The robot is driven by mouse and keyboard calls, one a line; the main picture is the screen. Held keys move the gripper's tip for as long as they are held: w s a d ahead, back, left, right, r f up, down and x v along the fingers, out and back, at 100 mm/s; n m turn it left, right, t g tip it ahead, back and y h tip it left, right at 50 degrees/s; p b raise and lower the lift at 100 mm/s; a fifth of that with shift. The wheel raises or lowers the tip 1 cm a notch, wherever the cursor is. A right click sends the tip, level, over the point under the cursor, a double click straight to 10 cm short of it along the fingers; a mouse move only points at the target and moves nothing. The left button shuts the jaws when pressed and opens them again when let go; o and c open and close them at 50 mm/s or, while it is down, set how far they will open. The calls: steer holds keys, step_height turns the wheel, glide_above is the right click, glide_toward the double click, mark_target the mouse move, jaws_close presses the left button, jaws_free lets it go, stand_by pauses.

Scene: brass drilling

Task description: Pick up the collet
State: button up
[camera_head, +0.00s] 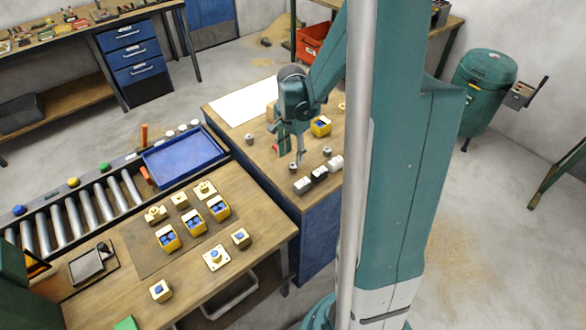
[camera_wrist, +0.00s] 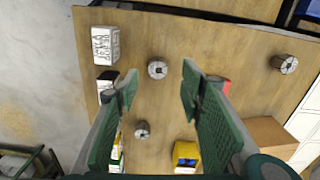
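Several small grey metal cylinders with a central hole, which look like collets, stand apart on the wooden table. One collet (camera_wrist: 157,69) shows between and just beyond my fingertips in the wrist view; in the head view this collet (camera_head: 293,167) is just below the fingers. A second collet (camera_wrist: 142,128) shows lower between the fingers, and a third (camera_wrist: 285,63) is at the upper right; they also show in the head view (camera_head: 327,151), (camera_head: 249,138). My gripper (camera_wrist: 160,80) is open and empty, pointing down over the table. Its height above the collet is hard to judge.
Small boxes (camera_wrist: 105,45) line the table edge, left in the wrist view. A yellow bin (camera_head: 321,127) stands behind my gripper, and a red object (camera_wrist: 218,84) is partly hidden by the right finger. A blue tray (camera_head: 185,157) and a workbench with yellow bins (camera_head: 168,238) are left.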

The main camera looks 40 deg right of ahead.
mark_target(293, 165)
steer(key=shift+f, duration=0.7)
steer(key=shift+f, duration=0.15)
steer(key=shift+s+d+f+b, duration=0.1)
steer(key=shift+f+b, duration=0.05)
steer(key=shift+f, duration=1.1)
steer(key=shift+s+f+b, duration=0.1)
steer(key=shift+f+b, duration=0.05)
steer(key=shift+f, duration=1.05)
steer(key=c, duration=1)
